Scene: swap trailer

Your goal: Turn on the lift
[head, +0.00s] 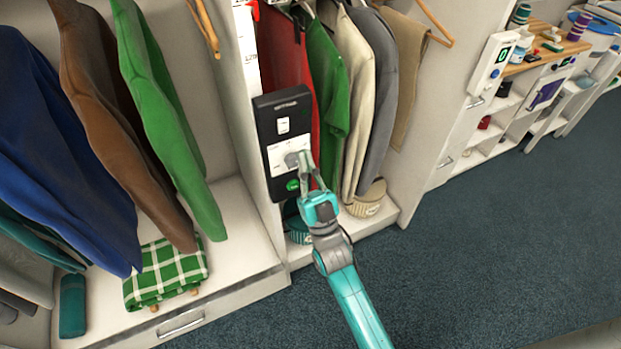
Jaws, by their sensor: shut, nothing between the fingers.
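A black control box (268,118) with a pale face plate is fixed to the upright between two wardrobe bays. It has a small white switch (283,126) near the top and a round green light or button (293,185) near the bottom. A grey knob or lever (292,158) sits on the middle plate. My gripper (304,162) is shut and empty, with its fingertips at the plate beside the grey knob. I cannot tell whether they touch it. The fingers cover part of the plate.
Hanging clothes fill both bays, including a green garment (327,88) close to my gripper. A folded green checked blanket (166,272) lies on the left ledge. Shelves with small items (500,115) stand at the right. The blue carpet (470,250) is clear.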

